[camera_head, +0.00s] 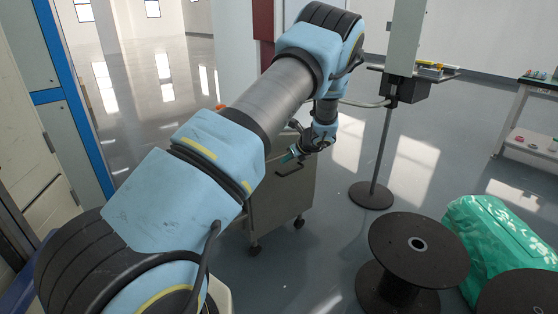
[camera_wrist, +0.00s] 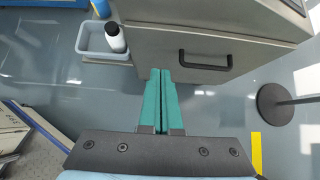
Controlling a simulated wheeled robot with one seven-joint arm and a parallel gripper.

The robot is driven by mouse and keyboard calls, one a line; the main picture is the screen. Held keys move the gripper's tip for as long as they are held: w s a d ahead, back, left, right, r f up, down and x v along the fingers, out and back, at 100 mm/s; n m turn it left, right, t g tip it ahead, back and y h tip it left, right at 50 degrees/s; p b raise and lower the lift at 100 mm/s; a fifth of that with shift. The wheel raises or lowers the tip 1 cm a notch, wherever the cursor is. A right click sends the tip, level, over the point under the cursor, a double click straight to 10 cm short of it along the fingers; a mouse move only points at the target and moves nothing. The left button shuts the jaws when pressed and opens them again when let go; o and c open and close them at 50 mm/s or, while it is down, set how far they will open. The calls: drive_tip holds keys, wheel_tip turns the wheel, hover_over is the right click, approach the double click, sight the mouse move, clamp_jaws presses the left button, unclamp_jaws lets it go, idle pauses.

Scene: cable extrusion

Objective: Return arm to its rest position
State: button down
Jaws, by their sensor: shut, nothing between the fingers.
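My arm reaches out from the lower left of the head view and bends down at its far end. My gripper (camera_head: 290,156) hangs in front of a grey wheeled cabinet (camera_head: 281,198). In the wrist view the two green fingers of my gripper (camera_wrist: 160,75) lie side by side, shut, with nothing seen between them. They point toward the cabinet (camera_wrist: 220,38) and its black handle (camera_wrist: 205,60); I cannot tell whether they touch it.
A grey bin (camera_wrist: 98,43) with a white bottle (camera_wrist: 115,38) hangs beside the cabinet. A stand with a round base (camera_head: 371,195), black spools (camera_head: 418,243) and a green wrapped bundle (camera_head: 497,235) are to the right. Floor shows between the cabinet and the stand.

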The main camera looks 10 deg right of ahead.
drive_tip(key=s+a+r+n+g+h+p, duration=0.1)
drive_tip(key=s+a+r+n+g+p, duration=0.45)
drive_tip(key=s+a+r+n, duration=1)
drive_tip(key=s+a+r+n+h+p, duration=0.1)
drive_tip(key=s+a+r+n, duration=0.3)
drive_tip(key=s, duration=0.4)
drive_tip(key=s+a+r+n+h+p, duration=0.2)
drive_tip(key=s+r+n, duration=0.4)
drive_tip(key=s+n, duration=0.3)
drive_tip(key=shift+a+g+h+p, duration=0.35)
drive_tip(key=shift+a+p, duration=0.5)
drive_tip(key=shift+a, duration=0.3)
drive_tip(key=shift+r, duration=0.1)
